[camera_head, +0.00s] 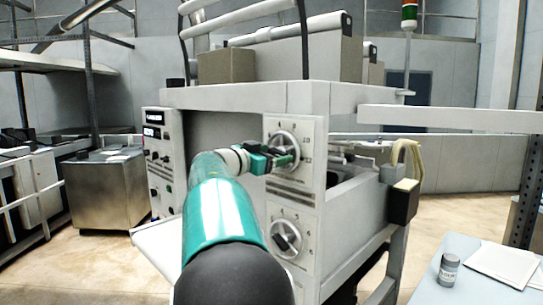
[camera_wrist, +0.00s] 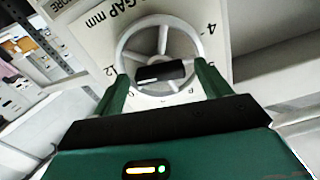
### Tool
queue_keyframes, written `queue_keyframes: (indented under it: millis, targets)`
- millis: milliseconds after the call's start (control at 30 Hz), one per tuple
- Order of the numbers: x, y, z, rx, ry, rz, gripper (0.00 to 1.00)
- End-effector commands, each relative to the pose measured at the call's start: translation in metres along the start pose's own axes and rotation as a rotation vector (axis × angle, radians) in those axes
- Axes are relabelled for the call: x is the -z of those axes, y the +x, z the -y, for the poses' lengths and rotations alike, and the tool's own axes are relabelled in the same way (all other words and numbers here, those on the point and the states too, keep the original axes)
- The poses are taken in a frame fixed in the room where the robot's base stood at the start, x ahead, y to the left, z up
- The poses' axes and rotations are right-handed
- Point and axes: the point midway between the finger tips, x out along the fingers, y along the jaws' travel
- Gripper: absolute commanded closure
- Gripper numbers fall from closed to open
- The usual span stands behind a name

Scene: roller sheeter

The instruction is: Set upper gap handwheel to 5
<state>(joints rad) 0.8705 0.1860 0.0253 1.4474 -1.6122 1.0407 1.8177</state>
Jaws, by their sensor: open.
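The upper gap handwheel (camera_head: 284,138) is a pale spoked wheel on the upper part of the white front panel. My gripper (camera_head: 284,158) is at it and covers part of its lower face. In the wrist view the handwheel (camera_wrist: 161,20) shows a dark bar across its middle and a scale marked "GAP mm" around it. A "4" is legible at the right; other marks are partly hidden. My gripper's green fingers (camera_wrist: 161,70) are spread, one on each side of the dark bar. I cannot tell whether they touch the wheel. The current setting cannot be read clearly.
A similar lower handwheel (camera_head: 286,238) is below on the same panel. A control panel (camera_head: 160,158) with knobs is to the left. A blue-grey table with a small jar (camera_head: 448,270) and papers (camera_head: 502,264) is at the right. A steel bin (camera_head: 106,190) stands left.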

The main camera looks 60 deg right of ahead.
Motion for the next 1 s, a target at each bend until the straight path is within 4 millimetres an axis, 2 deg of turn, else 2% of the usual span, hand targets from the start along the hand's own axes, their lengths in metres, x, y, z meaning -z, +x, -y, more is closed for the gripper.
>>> queue_keyframes:
  millis: [33,267,667,1000]
  targets:
    - [0.0001,-0.0001,-0.0001,0.0,0.0,0.0,0.24]
    - [0.0001,-0.0003,-0.0002,0.0,0.0,0.0,0.68]
    - [0.0001,-0.0004,-0.0002,0.0,-0.054,0.0,0.68]
    - [0.0,-0.0012,0.0005,0.001,-0.281,0.0,0.68]
